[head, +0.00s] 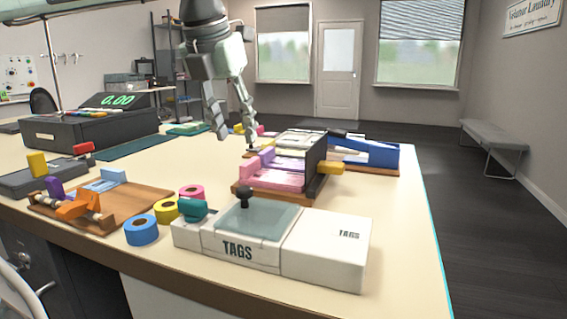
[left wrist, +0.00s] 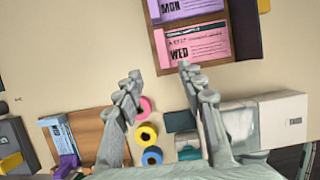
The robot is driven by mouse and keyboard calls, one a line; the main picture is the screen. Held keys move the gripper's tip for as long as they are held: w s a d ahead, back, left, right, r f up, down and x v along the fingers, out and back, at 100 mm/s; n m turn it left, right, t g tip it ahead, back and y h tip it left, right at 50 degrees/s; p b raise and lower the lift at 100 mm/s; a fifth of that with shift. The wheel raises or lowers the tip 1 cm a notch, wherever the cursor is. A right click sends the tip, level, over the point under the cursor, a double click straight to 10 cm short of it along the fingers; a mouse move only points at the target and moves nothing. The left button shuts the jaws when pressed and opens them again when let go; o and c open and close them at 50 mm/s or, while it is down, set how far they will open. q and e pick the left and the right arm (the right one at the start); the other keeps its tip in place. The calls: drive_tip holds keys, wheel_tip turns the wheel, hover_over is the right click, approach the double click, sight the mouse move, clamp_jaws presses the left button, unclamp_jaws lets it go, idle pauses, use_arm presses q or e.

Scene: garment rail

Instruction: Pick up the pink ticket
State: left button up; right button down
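The pink ticket, marked WED, lies in a wooden ticket holder. In the left wrist view the ticket (left wrist: 196,43) is at top centre, beside a purple ticket (left wrist: 185,8) marked MON. In the head view the pink ticket (head: 275,180) sits at the near end of the holder (head: 270,195). My left gripper (head: 237,130) hangs fingers down above the counter, on the far-left side of the ticket. In the left wrist view its fingers (left wrist: 160,76) are spread with nothing between them, below and left of the ticket. My right gripper is in neither view.
A white TAGS box (head: 330,250) stands at the counter's front. Blue (head: 141,230), yellow and pink tape rolls lie left of it. A wooden board (head: 90,205) with clips is further left. A blue device (head: 370,153) stands right of the holder. Bare counter lies left of the holder.

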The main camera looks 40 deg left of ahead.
sight(248, 163)
use_arm(q)
drive_tip(key=x, duration=0.6)
drive_tip(key=shift+w+d+f+p, duration=0.25)
drive_tip(key=shift+w+f+p, duration=0.05)
drive_tip(key=shift+w+f, duration=0.15)
drive_tip(key=shift+f, duration=0.2)
drive_tip(key=c, duration=0.9)
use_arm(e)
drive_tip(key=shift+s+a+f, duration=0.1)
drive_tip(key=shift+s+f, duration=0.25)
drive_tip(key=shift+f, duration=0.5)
